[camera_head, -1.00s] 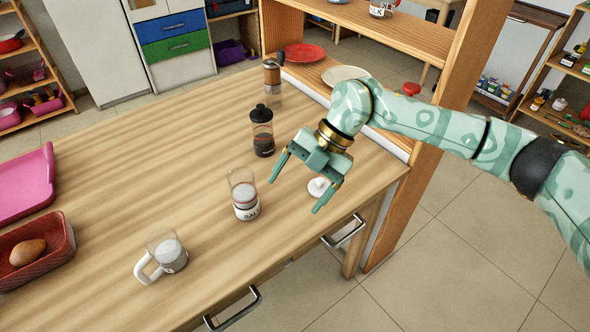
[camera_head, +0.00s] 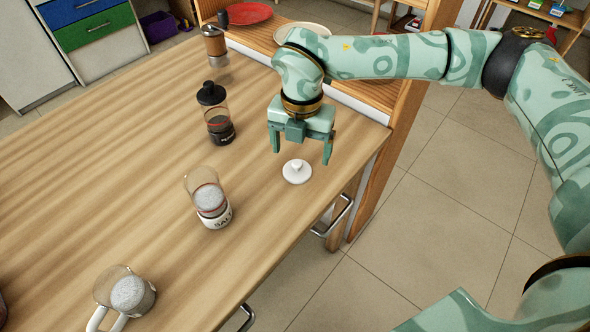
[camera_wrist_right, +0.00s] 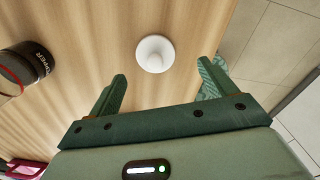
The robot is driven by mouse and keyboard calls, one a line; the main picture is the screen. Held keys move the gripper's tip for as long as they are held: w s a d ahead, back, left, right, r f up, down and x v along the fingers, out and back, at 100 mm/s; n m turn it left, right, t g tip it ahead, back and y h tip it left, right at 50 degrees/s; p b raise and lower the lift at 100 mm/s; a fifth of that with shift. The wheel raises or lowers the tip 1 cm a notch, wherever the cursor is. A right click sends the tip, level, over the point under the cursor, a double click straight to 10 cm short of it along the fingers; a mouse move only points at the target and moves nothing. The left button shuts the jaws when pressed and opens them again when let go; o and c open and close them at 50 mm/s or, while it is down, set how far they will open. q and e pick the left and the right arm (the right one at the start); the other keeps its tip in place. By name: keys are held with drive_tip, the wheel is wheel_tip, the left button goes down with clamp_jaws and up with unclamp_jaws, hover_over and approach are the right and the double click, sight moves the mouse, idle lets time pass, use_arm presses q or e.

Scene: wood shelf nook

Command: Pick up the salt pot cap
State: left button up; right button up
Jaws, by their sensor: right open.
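The salt pot cap (camera_head: 297,172) is a small white round lid with a knob, lying on the wooden table near its right edge. It also shows in the right wrist view (camera_wrist_right: 155,54), beyond the fingertips and between their lines. My right gripper (camera_head: 302,150) is open and empty, with its fingers pointing down just behind and above the cap, not touching it. In the right wrist view its two fingers (camera_wrist_right: 162,78) are spread apart. The open glass salt pot (camera_head: 209,200), labelled SALT, stands left of the cap. My left gripper is not in view.
A pepper pot (camera_head: 218,115) with a black lid stands left of the gripper. A grinder (camera_head: 215,45) stands behind it. A glass mug (camera_head: 124,292) is at the front left. The shelf with plates borders the table's back right. The table's right edge lies close to the cap.

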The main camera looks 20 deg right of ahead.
sight(297, 162)
drive_tip(key=f+b, duration=0.2)
drive_tip(key=f, duration=0.1)
drive_tip(key=shift+w+a, duration=0.2)
wheel_tip(297, 162, down, 3)
drive_tip(key=shift+w+r+b, duration=0.1)
drive_tip(key=shift+r+b, duration=0.1)
drive_tip(key=shift+b, duration=0.4)
drive_tip(key=shift+r, duration=0.2)
drive_tip(key=shift+c, duration=0.6)
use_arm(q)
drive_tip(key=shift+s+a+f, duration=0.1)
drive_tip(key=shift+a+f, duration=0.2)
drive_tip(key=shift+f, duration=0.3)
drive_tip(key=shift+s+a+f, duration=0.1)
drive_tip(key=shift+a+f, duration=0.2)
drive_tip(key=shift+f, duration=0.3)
use_arm(e)
drive_tip(key=c, duration=1)
